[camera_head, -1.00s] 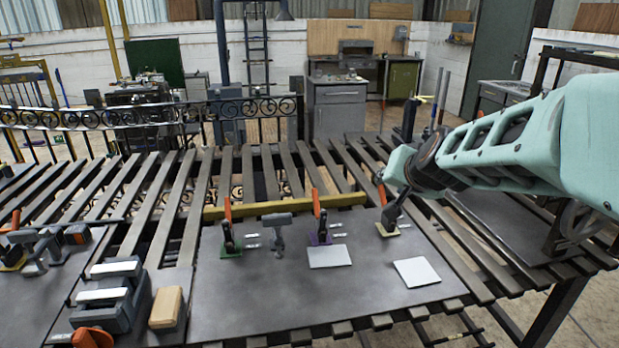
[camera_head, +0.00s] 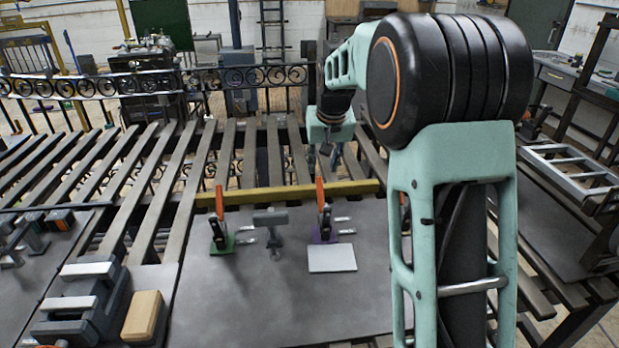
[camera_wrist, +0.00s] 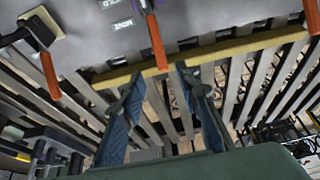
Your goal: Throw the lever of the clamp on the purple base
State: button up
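The clamp on the purple base (camera_head: 323,237) stands on the dark plate, its orange lever (camera_head: 320,192) upright. In the wrist view this orange lever (camera_wrist: 157,44) points toward my gripper, its tip showing just ahead of the gap between the fingertips. My gripper (camera_wrist: 154,82) is open and empty, its two blue-grey fingers well apart. In the head view my gripper (camera_head: 325,155) hangs beyond the yellow bar, above the slats and behind the purple-base clamp. I cannot tell the exact distance between fingers and lever.
A green-base clamp (camera_head: 221,243) stands left, with a grey T-shaped piece (camera_head: 271,225) between. A yellow-base clamp, mostly behind my arm, shows in the wrist view (camera_wrist: 42,36). The yellow bar (camera_head: 265,196) runs behind the clamps. A pale plate (camera_head: 332,258) lies in front.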

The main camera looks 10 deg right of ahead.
aim_at(320, 185)
jog(key=x, duration=1.1)
jog(key=shift+p, duration=0.35)
jog(key=shift+c, duration=0.2)
grip_shut()
